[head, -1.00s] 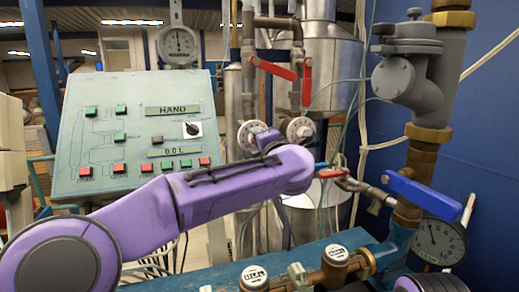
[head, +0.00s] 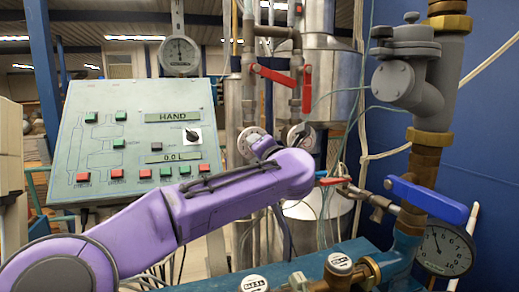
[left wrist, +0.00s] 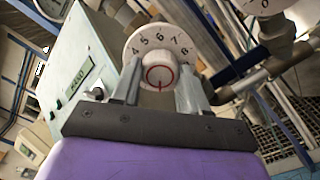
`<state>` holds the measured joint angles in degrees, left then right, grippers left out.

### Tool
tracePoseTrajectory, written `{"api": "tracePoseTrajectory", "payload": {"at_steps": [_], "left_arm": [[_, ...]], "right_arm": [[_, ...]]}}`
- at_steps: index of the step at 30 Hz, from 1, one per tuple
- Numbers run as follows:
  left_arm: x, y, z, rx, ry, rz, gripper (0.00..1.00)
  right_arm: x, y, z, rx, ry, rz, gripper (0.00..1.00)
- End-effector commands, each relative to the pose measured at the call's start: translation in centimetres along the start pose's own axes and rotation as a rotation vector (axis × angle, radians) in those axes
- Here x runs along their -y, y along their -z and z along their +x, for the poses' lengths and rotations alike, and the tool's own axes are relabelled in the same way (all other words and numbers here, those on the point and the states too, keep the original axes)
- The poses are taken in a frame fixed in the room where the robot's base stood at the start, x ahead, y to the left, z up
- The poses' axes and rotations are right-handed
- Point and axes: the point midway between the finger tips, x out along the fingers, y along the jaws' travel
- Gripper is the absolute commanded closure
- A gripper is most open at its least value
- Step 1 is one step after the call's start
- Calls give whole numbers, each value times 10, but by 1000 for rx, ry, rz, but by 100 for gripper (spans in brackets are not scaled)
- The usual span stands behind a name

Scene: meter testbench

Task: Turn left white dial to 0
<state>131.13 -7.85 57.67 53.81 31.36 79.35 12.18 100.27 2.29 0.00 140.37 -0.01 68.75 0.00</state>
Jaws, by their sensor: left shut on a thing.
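The left white dial (head: 246,137) is on the pipes right of the control panel, partly hidden by my left gripper (head: 262,149). In the left wrist view the dial (left wrist: 140,44) faces me, with the digits 4 to 8 readable around its upper part. Its central knob (left wrist: 160,72) has a red ring and a red line pointing down in the picture. My left gripper (left wrist: 160,92) has one finger on each side of the knob and is shut on it. The lower part of the dial is hidden. My right gripper is in neither view.
A second white dial (head: 309,138) is close on the right, partly covered by my left wrist. Red-handled valves (head: 272,74) are above. The green control panel (head: 97,150) is on the left. A blue-handled valve (head: 428,198) and pipes are on the right.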

Motion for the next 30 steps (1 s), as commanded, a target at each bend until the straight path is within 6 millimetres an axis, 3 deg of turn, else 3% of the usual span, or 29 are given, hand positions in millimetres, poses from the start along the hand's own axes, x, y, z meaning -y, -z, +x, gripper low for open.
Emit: {"api": "tracePoseTrajectory", "payload": {"at_steps": [5,6,7,8,18,30], "left_arm": [[1,0,0,-2,2,-2,87],[1,0,0,-2,2,-2,43],[1,0,0,-2,2,-2,33],[1,0,0,-1,2,-2,31],[1,0,-7,1,0,-1,31],[3,1,-92,2,0,0,31]], "right_arm": [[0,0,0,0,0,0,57],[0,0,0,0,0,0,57],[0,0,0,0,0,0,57],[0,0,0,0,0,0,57],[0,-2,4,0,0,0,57],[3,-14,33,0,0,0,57]]}}
